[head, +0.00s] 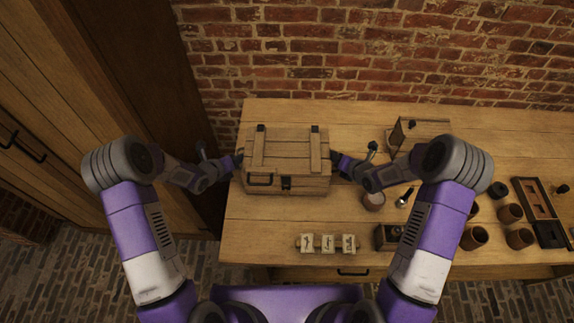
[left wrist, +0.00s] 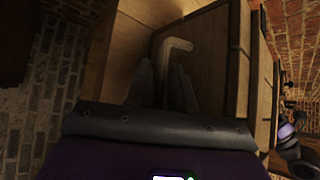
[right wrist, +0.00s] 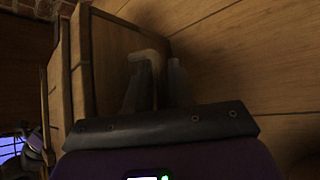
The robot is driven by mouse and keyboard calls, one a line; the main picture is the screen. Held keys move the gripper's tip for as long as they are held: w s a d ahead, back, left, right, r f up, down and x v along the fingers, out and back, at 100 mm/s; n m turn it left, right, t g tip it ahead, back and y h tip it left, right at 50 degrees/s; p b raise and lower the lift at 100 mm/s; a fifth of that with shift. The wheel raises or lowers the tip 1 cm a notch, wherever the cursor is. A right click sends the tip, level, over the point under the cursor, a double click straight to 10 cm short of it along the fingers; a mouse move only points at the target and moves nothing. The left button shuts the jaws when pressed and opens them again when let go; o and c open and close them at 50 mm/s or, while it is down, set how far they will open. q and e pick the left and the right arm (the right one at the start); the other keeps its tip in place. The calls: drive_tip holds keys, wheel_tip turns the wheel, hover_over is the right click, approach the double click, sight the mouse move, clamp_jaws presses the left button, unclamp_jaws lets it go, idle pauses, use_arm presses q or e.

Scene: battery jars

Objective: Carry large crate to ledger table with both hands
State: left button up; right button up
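The large crate (head: 287,179) is a lidded wooden box with two battens and a dark latch, at the left end of a long wooden table (head: 250,225). It looks level and appears to rest on the tabletop. My left gripper (head: 238,160) is at its left side, and my right gripper (head: 336,161) at its right side. In the left wrist view, the fingers close around a bent side handle (left wrist: 174,46). In the right wrist view, the fingers hold the matching handle (right wrist: 148,57). I cannot tell which table is the ledger table.
A small wooden box (head: 418,130), a white cup (head: 373,201), several brown jars (head: 473,238) and a dark tray (head: 538,207) stand to the right. Numbered blocks (head: 328,243) lie in front. A brick wall (head: 380,60) is behind; a wooden cabinet (head: 60,110) is left.

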use_arm(q)
clamp_jaws()
use_arm(e)
clamp_jaws()
idle(1.1)
use_arm(q)
drive_tip(key=shift+w+r, duration=0.1)
drive_tip(key=shift+r, duration=0.05)
use_arm(e)
drive_tip(key=shift+w+r, duration=0.1)
drive_tip(key=shift+r, duration=0.1)
